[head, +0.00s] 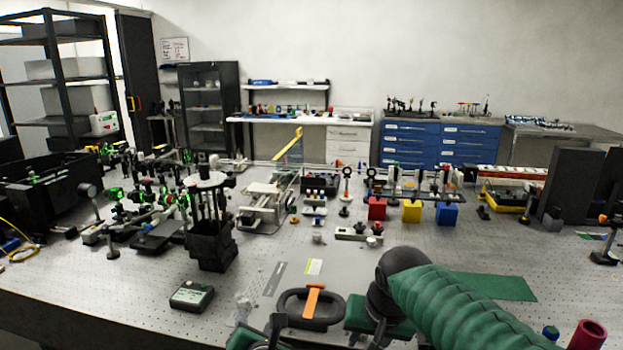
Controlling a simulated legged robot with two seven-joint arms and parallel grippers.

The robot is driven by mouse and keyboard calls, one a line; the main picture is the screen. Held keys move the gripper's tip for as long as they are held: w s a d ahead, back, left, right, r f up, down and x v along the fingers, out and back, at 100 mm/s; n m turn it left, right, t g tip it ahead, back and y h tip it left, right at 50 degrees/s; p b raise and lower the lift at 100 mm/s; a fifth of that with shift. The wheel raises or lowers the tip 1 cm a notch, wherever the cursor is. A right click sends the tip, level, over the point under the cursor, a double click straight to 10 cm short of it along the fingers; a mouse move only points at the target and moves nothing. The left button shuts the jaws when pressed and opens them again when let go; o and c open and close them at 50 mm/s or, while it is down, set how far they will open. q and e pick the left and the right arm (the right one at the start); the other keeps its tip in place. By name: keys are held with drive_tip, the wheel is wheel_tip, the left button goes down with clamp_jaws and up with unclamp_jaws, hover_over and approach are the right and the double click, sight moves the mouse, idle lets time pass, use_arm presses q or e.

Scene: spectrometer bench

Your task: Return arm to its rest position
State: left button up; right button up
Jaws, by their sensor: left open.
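My right arm (455,298) in its green ribbed sleeve reaches in from the lower right over the bench. Its dark joint (405,265) bends down toward the bottom edge. Its gripper (378,332) is dark and partly cut off by the frame, so its jaws cannot be made out. My left gripper (272,334) shows only in part at the bottom edge, left of the right one. It is open, and nothing is seen between its fingers. A black loop with an orange strip (313,303) lies on the bench between the two grippers.
A black handheld meter (192,296) lies front left. Behind it stand a black box with posts (210,245) and many optical mounts. Red (377,208), yellow (412,211) and blue (446,213) blocks stand mid-bench. A green mat (495,286) and a red cylinder (588,335) are right.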

use_arm(q)
drive_tip(key=s+a+f+m+g+h, duration=0.1)
drive_tip(key=s+a+f+m+g, duration=0.25)
drive_tip(key=s+f+m, duration=0.55)
drive_tip(key=s+a+f+m+g+h+p, duration=0.1)
drive_tip(key=s+a+f+m+g+h, duration=0.2)
drive_tip(key=s+m, duration=0.7)
drive_tip(key=s+a+f+m+g, duration=0.2)
drive_tip(key=s+f+m+g, duration=0.3)
drive_tip(key=m, duration=0.8)
use_arm(e)
drive_tip(key=s+d+f+n+g, duration=0.1)
drive_tip(key=s+d+f, duration=0.4)
drive_tip(key=s+f, duration=0.5)
drive_tip(key=s+d+f+n+g, duration=0.1)
drive_tip(key=s+d+f, duration=0.3)
drive_tip(key=s+f, duration=0.6)
use_arm(q)
wheel_tip(320, 180, up, 11)
drive_tip(key=t+p, duration=0.1)
drive_tip(key=p, duration=1.1)
drive_tip(key=shift+s+r+p, duration=0.15)
drive_tip(key=shift+s+p, duration=0.05)
drive_tip(key=shift+p, duration=0.1)
use_arm(e)
drive_tip(key=w+v, duration=0.2)
drive_tip(key=v, duration=1)
drive_tip(key=shift+w+a+r+h, duration=0.3)
drive_tip(key=shift+w+a+h, duration=0.15)
drive_tip(key=shift+w, duration=0.2)
